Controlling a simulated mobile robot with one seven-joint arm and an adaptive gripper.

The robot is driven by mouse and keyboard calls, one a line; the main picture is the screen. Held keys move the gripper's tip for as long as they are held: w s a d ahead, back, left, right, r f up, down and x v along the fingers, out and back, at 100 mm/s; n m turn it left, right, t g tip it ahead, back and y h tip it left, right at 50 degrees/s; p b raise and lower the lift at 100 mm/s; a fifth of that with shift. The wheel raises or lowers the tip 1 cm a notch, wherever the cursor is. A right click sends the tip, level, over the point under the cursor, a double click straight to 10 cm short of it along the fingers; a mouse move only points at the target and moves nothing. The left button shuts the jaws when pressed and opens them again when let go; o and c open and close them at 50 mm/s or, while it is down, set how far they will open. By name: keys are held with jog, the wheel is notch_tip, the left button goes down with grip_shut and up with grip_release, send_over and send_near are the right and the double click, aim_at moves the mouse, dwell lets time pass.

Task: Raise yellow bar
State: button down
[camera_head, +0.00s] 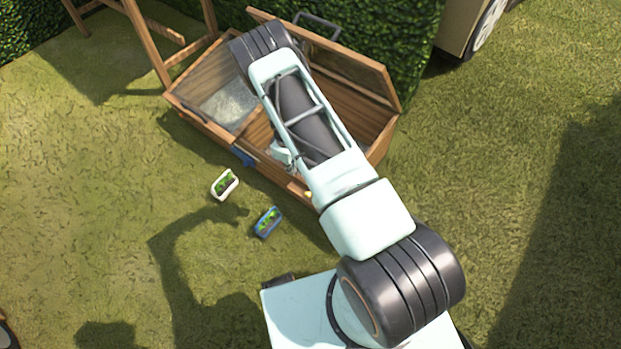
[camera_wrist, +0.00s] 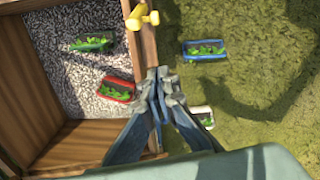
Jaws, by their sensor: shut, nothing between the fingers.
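The yellow bar (camera_wrist: 138,19) is a short piece with rounded ends on the wooden rim of the planter box, at the top of the wrist view. In the head view a small yellow spot on the box's front edge, beside my arm, may be the same part. My gripper (camera_wrist: 162,76) is shut and empty. Its fingertips show over the box rim, below the yellow bar in the wrist picture and apart from it. In the head view my arm hides part of the box, and I cannot make out the fingertips clearly.
The wooden box (camera_head: 205,122) has a raised glazed lid (camera_head: 345,66). On its gravel sit a red pot (camera_wrist: 117,89) and a green pot (camera_wrist: 92,41). A white pot (camera_head: 224,184) and a blue pot (camera_head: 267,222) stand on open grass. A hedge (camera_head: 385,40) is behind.

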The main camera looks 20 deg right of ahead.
notch_tip(320, 180, down, 11)
jog(key=s+d+b, duration=0.2)
jog(key=shift+s+d+r+b, duration=0.2)
jog(key=shift+s+d+b, duration=0.05)
jog(key=shift+s+b, duration=0.1)
dwell(0.4)
jog(key=shift+s+d+r, duration=0.2)
jog(key=shift+s+d, duration=0.25)
jog(key=shift+s, duration=0.15)
jog(key=shift+s+d+r, duration=0.15)
jog(key=shift+s+d, duration=0.3)
jog(key=shift+s, duration=0.15)
jog(key=shift+a+f, duration=0.1)
